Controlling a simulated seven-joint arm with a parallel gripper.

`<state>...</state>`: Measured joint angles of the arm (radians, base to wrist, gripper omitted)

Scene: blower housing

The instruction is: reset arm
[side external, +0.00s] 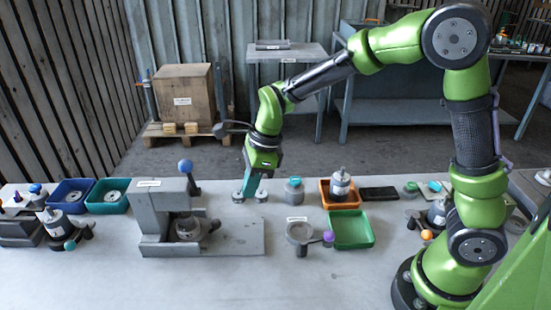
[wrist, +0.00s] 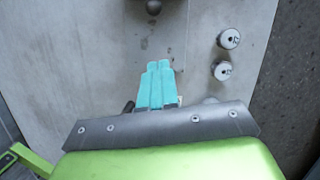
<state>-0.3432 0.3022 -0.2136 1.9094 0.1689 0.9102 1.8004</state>
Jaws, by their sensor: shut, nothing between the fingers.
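My gripper (side external: 250,197) hangs fingers-down over the back part of the grey bench (side external: 255,285), between the grey press and a grey cylindrical part. Its teal fingers (wrist: 158,66) lie together in the wrist view, shut with nothing between them. Two small round metal parts stand close to the fingertips in the side view, a left one (side external: 238,197) and a right one (side external: 261,196). In the wrist view two round metal parts, one upper (wrist: 229,38) and one lower (wrist: 222,70), are right of the fingers and apart from them.
A grey press (side external: 155,215) with a blue-ball lever (side external: 185,166) stands left. Right are the grey cylinder (side external: 294,191), an orange tray (side external: 340,204), a green tray (side external: 351,231) and a round fixture (side external: 300,234) with a purple knob. The bench's front middle is clear.

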